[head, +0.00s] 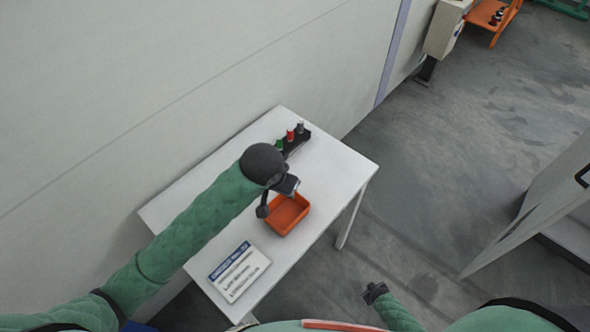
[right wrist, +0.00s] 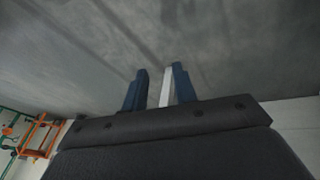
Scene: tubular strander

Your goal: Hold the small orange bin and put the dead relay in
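The small orange bin (head: 297,222) stands on the white table (head: 215,192). My left gripper (head: 273,202) is at the bin's upper left edge, with a dark finger beside the rim. Whether it grips the wall is unclear. My right gripper (head: 374,292) is over the floor to the right of the table, away from the bin. In the right wrist view its two blue fingers (right wrist: 158,88) stand apart, with a pale strip beside the right finger; I cannot tell what the strip is. I cannot make out a relay for certain.
A black holder (head: 297,143) with small green, red and grey pieces is at the table's back edge. A printed sign (head: 239,271) lies near the front. A wall runs behind the table. The floor to the right is open, with a grey cabinet (head: 545,200) at the far right.

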